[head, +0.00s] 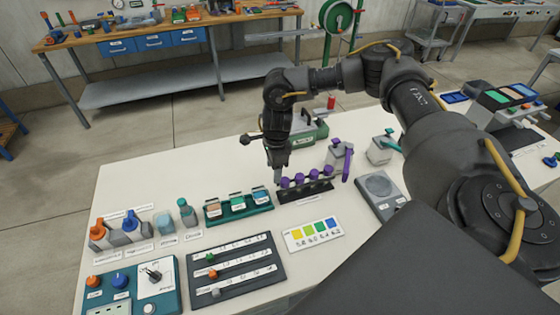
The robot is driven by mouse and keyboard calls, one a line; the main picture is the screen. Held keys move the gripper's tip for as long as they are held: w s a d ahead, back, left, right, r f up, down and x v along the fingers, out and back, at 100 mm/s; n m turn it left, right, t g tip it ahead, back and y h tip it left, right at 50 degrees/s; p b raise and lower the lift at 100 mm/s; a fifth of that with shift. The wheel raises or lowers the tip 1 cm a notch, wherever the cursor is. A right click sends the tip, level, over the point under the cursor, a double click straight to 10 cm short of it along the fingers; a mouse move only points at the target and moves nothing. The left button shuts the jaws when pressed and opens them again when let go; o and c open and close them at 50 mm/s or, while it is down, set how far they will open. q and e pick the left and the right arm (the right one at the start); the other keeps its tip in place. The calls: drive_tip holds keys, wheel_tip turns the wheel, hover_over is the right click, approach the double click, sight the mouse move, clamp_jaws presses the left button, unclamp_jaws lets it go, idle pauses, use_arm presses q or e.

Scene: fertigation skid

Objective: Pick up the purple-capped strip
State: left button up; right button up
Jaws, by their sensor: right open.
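My right gripper (278,180) points down at the left end of this row, close to the leftmost purple cap (285,182). It is open, with nothing visible between its fingers. I cannot tell whether it touches the cap. My left gripper is not in view.
A colour chart card (314,233) lies in front. A grey container with a purple part (347,163) stands to the right, beside a grey scale (379,188).

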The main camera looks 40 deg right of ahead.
drive_tip(key=d+r, duration=0.2)
drive_tip(key=d, duration=0.2)
drive_tip(key=p, duration=0.2)
hover_over(285, 180)
drive_tip(key=shift+h, duration=0.3)
wheel_tip(285, 180, down, 5)
drive_tip(key=shift+w+d+f, duration=0.1)
drive_tip(key=shift+w, duration=0.05)
drive_tip(key=shift+f, duration=0.2)
wheel_tip(285, 180, down, 4)
drive_tip(key=shift+r+p, duration=0.15)
drive_tip(key=shift+p, duration=0.9)
drive_tip(key=shift+f, duration=0.6)
drive_tip(key=c, duration=1)
